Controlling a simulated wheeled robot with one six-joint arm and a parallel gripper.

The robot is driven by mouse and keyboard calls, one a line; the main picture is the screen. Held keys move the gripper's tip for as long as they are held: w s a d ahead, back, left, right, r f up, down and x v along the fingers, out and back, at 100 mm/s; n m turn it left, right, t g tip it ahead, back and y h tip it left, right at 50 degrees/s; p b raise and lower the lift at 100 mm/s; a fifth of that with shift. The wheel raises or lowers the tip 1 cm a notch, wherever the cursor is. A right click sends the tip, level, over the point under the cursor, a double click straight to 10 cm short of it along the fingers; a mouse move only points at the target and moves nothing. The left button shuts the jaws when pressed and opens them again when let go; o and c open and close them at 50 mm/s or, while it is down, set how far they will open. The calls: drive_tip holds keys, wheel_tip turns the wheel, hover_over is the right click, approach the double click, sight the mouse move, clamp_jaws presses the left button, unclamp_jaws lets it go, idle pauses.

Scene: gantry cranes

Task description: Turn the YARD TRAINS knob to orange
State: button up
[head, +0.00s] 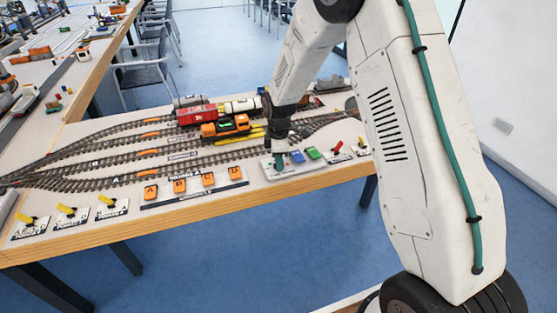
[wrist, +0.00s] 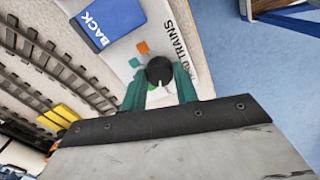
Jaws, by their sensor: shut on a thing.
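The YARD TRAINS knob (wrist: 160,70) is black and round on a white panel (wrist: 201,77), between the green fingers of my gripper (wrist: 160,86) in the wrist view. My gripper is shut on it. An orange mark (wrist: 142,47) and a teal mark (wrist: 134,62) lie on the panel to the knob's upper left. A small white line shows at the knob's lower edge, but I cannot tell its exact setting. In the head view my gripper (head: 279,163) is down at the panel (head: 282,173) near the table's front edge, and hides the knob.
A blue BACK button (wrist: 108,20) lies close to the knob. A green button (head: 313,153) and a red lever (head: 337,147) are to the right. Orange buttons (head: 179,186) and yellow levers (head: 67,210) line the front edge. Tracks with an orange locomotive (head: 226,127) lie behind.

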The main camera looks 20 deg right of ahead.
drive_tip(key=m, duration=1.4)
drive_tip(key=shift+m, duration=0.3)
drive_tip(key=m, duration=0.3)
drive_tip(key=shift+m, duration=0.3)
drive_tip(key=m, duration=0.3)
drive_tip(key=shift+m, duration=0.4)
drive_tip(key=m, duration=0.3)
drive_tip(key=shift+m, duration=2)
